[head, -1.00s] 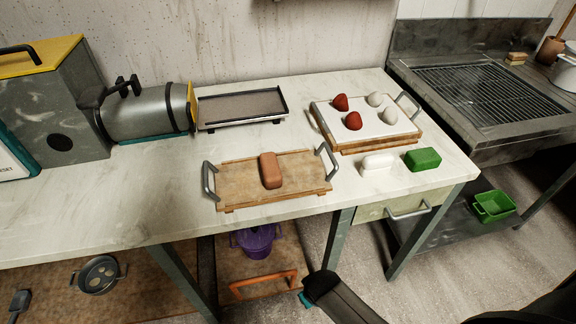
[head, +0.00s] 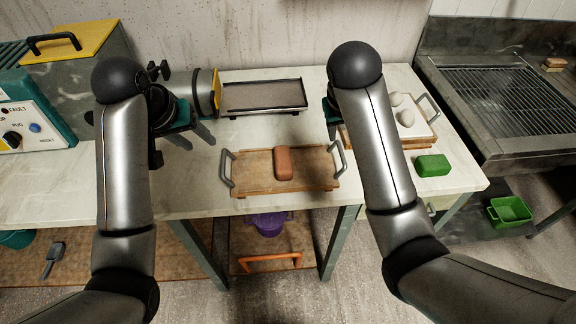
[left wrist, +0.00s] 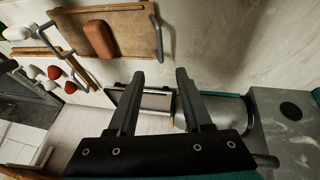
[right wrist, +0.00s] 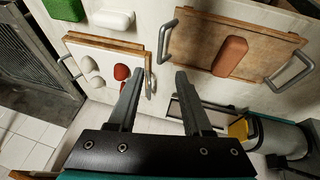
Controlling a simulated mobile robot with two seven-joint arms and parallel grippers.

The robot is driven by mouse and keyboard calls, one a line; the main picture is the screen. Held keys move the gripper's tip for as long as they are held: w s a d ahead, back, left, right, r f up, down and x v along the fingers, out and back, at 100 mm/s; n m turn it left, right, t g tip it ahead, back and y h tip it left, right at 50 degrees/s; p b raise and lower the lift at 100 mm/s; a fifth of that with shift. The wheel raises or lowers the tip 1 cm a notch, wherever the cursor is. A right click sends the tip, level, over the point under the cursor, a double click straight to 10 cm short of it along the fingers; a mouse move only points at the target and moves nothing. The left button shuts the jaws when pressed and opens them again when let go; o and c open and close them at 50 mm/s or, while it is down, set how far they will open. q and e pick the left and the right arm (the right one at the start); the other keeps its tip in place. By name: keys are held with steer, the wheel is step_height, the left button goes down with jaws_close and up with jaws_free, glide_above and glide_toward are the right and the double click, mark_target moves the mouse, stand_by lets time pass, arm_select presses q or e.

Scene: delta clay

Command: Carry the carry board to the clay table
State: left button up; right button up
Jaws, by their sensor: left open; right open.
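The carry board (head: 253,179) is a flat wooden board with a grey handle at each end. It lies on the pale worktop (head: 190,200) with a brown clay block (head: 283,163) on it. The board also shows in the left wrist view (left wrist: 130,35) and the right wrist view (right wrist: 265,45). My left gripper (head: 190,141) is open and empty, to the left of and behind the left handle (head: 227,168). It shows open in the left wrist view (left wrist: 160,75). My right gripper (right wrist: 160,75) is open and empty. In the head view my arm hides most of it.
A white-topped board (right wrist: 105,65) with red and white lumps stands right of the carry board. A green block (head: 433,165) lies before it. A black-rimmed tray (head: 262,97) and a grey cylindrical machine (head: 204,92) stand behind. A grated metal bench (head: 490,100) is at right.

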mark_target(222, 160)
arm_select(q)
steer(key=x, duration=1.5)
steer(key=shift+a+f, duration=0.1)
steer(key=shift+f, duration=0.1)
arm_select(e)
steer(key=x, duration=1.5)
steer(key=shift+a+f, duration=0.1)
steer(key=shift+f, duration=0.1)
arm_select(q)
steer(key=shift+c, duration=0.3)
arm_select(e)
steer(key=shift+c, duration=0.3)
arm_select(q)
jaws_close()
arm_select(e)
jaws_close()
steer(key=shift+r, duration=0.1)
